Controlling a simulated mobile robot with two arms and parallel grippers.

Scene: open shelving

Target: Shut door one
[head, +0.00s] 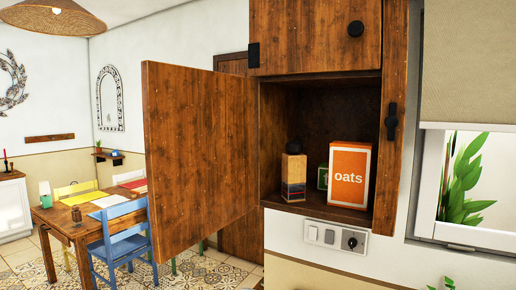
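A brown wooden door (200,155) stands wide open, swung out to the left of an open shelf compartment (330,105). Its broad face is toward me, and no number is visible on it. A second wooden door (315,35) above, with a round black knob (355,29), is closed. Neither of my grippers is in view.
A black catch (392,121) is on the right frame. A window (468,185) is right; a blue chair (120,240) is left.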

